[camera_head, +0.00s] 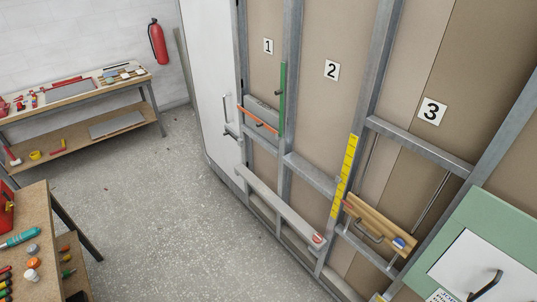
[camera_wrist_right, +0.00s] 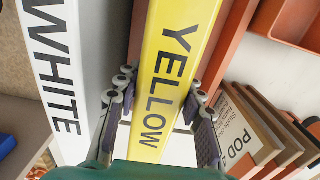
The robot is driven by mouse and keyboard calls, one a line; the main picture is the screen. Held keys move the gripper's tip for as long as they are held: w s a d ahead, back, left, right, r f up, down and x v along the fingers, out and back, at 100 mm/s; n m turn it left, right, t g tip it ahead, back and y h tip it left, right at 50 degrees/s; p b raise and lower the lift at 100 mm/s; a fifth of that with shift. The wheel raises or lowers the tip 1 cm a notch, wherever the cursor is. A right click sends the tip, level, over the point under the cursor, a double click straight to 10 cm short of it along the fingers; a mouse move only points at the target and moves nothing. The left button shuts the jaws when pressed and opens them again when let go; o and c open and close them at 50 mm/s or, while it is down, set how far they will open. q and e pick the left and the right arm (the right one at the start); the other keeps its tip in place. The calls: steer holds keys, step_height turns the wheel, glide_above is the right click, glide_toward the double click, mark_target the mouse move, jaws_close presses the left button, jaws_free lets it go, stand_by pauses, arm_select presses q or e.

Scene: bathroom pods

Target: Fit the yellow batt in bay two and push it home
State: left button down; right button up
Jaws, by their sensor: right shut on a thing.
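Bay two (camera_head: 335,110), under the sign with a 2, is a tall space between metal studs in the head view. Its brown backing shows bare, with a metal crosspiece (camera_head: 310,172) low across it. The yellow batt (camera_wrist_right: 180,70), lettered YELLOW, stands in the right wrist view. My right gripper (camera_wrist_right: 158,95) has a finger on each side of it and is shut on it. A white batt (camera_wrist_right: 55,70), lettered WHITE, stands just to its left. Neither gripper shows in the head view, and the yellow batt is not seen there.
Orange dividers (camera_wrist_right: 228,40) flank the yellow batt on the right, with cards marked POD (camera_wrist_right: 240,130) beyond. In the head view, a yellow rule (camera_head: 345,178) and a wooden rail (camera_head: 378,222) sit on the wall. Workbenches (camera_head: 75,87) stand left; the floor between is clear.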

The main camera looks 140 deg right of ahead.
steer(key=shift+r+p, duration=1.75)
steer(key=shift+r, duration=1.75)
